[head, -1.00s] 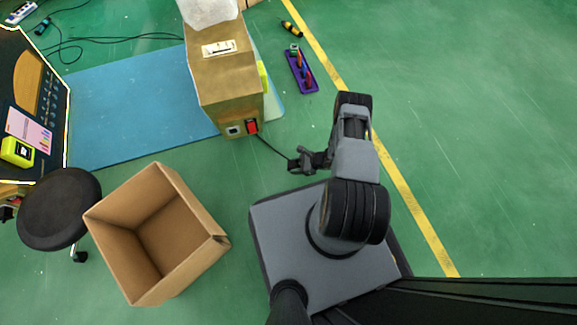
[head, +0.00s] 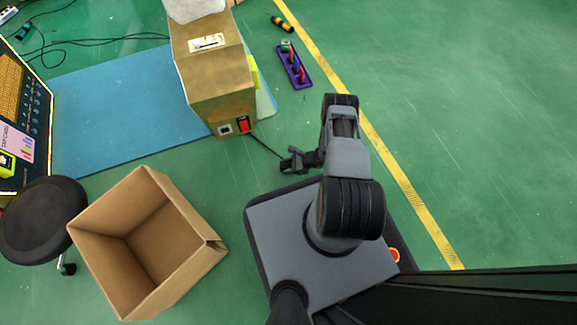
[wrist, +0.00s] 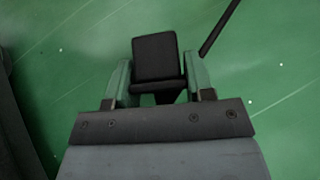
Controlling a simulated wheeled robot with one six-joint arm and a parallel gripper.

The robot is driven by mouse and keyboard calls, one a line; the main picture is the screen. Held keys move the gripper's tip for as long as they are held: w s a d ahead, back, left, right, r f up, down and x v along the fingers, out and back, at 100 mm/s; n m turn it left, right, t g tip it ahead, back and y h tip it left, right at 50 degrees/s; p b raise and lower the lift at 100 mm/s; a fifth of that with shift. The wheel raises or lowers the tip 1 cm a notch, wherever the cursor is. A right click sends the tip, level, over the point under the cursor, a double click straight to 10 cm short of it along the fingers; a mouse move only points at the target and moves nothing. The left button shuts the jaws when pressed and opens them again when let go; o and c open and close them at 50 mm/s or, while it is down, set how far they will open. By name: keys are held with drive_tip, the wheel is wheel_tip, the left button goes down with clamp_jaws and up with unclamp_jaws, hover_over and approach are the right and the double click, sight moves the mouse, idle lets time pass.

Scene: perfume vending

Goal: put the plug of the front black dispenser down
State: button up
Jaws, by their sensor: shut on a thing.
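My gripper (head: 293,162) is low in front of the brown-gold box. In the wrist view its two greenish fingers (wrist: 158,82) are shut on a black plug (wrist: 155,56). The plug is held over bare green floor; its height above the floor cannot be told. A black cord (head: 262,146) runs from the box toward my gripper, and a piece of black cord (wrist: 219,28) shows beside the plug in the wrist view. The brown-gold dispenser-like box (head: 219,88) has a red switch on its front. A black machine (head: 38,125) is cut off at the left edge.
An open cardboard box (head: 150,235) and a round black stool (head: 42,220) stand at the left. A purple power strip (head: 295,66) and a yellow-black tool (head: 283,23) lie beyond the dispenser-like box. Green floor right of the yellow line (head: 400,180) is clear.

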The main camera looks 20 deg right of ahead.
drive_tip(key=shift+f, duration=0.25)
drive_tip(key=shift+f, duration=0.3)
